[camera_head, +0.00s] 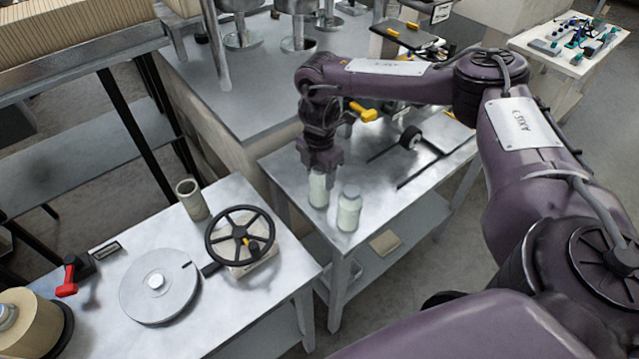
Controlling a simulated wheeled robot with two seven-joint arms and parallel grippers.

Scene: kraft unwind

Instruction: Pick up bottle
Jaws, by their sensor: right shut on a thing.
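Two pale, whitish-green bottles stand close together near the left corner of the metal table (385,215). My right gripper (319,172) points down over the left bottle (318,192) and is shut on its top, hiding its cap and neck. That bottle looks upright; I cannot tell whether its base touches the table. The other bottle (349,208) stands upright just to the right, free of the gripper. My left gripper is not in view.
A nearer metal table (225,330) at left holds a black handwheel (241,236), a round disc (159,285), a cardboard tube (192,200) and a red-handled tool (68,276). A yellow-handled item (363,111) and a black roller (410,137) are behind the bottles.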

